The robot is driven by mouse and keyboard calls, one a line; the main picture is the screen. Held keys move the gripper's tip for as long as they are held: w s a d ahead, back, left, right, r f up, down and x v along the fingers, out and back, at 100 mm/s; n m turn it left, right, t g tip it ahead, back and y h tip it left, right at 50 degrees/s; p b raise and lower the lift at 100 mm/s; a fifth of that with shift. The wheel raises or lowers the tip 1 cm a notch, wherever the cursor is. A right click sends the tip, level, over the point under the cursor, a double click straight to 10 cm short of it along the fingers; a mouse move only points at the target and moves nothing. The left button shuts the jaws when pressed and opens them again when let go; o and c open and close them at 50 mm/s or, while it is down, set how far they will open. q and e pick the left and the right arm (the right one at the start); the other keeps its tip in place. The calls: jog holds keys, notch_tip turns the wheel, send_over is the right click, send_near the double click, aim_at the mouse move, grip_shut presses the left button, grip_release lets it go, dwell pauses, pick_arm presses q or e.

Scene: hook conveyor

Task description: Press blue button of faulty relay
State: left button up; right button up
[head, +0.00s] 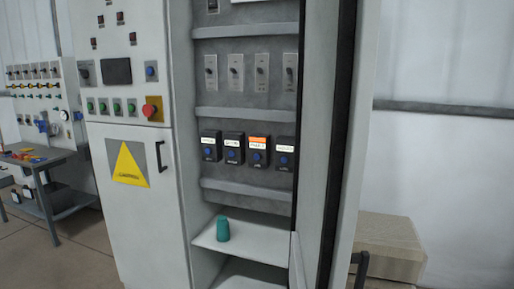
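A row of several black relays is mounted inside the open cabinet (245,185) in the head view, each with a blue button and a label on top. The third relay from the left (258,143) has an orange label with writing too small to read; the others have white labels. Its blue button (256,157) faces out and nothing covers it. The first relay (210,147), second relay (233,150) and fourth relay (285,153) stand beside it. Neither of my grippers is in view.
Toggle switches (236,72) sit above the relays. A teal cylinder (223,229) stands on the shelf (262,244) below. The open cabinet door (345,150) stands at the right edge. Boxes (392,247) are at the lower right, a workbench (40,165) at the left.

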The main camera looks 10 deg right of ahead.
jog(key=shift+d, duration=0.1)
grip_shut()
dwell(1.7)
